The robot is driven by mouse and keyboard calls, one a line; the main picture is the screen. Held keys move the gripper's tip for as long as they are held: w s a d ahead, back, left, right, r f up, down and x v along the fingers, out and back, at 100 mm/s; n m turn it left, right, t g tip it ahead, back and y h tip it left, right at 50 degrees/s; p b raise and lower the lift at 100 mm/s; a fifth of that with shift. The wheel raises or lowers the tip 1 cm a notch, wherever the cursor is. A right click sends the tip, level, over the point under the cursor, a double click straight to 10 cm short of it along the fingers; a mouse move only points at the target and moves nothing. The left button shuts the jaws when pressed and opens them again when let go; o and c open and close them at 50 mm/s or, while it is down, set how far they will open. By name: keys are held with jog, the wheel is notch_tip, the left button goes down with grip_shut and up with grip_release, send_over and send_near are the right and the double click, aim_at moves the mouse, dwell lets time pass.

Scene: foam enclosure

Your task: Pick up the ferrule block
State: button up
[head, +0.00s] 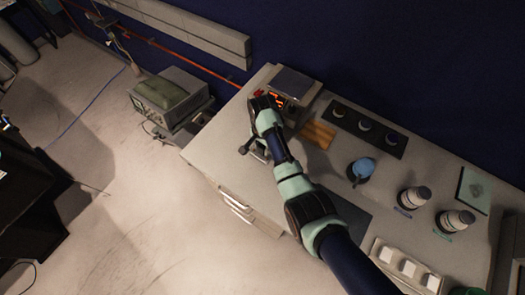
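I cannot pick out the ferrule block for certain. A flat orange-tan piece (318,133) lies on the bench beside my forearm, and several small white blocks (408,268) sit in a pale rack at the front right. Either could be it, or it could be hidden by my arm. My gripper (247,150) hangs low over the left part of the grey bench, near its front edge. It is small and dark here, and I cannot see whether its fingers are apart or hold anything.
A device with a red display (280,100) stands behind my wrist. A black tray (367,128) with round pots, a blue bowl (361,169) and two white bottles (414,197) (455,221) stand to the right. A dark mat (348,212) lies under my arm. The bench's left end (215,150) is clear.

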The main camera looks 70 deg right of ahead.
grip_shut()
jog(key=shift+r, duration=0.1)
notch_tip(320, 180, up, 20)
jog(key=p, duration=1)
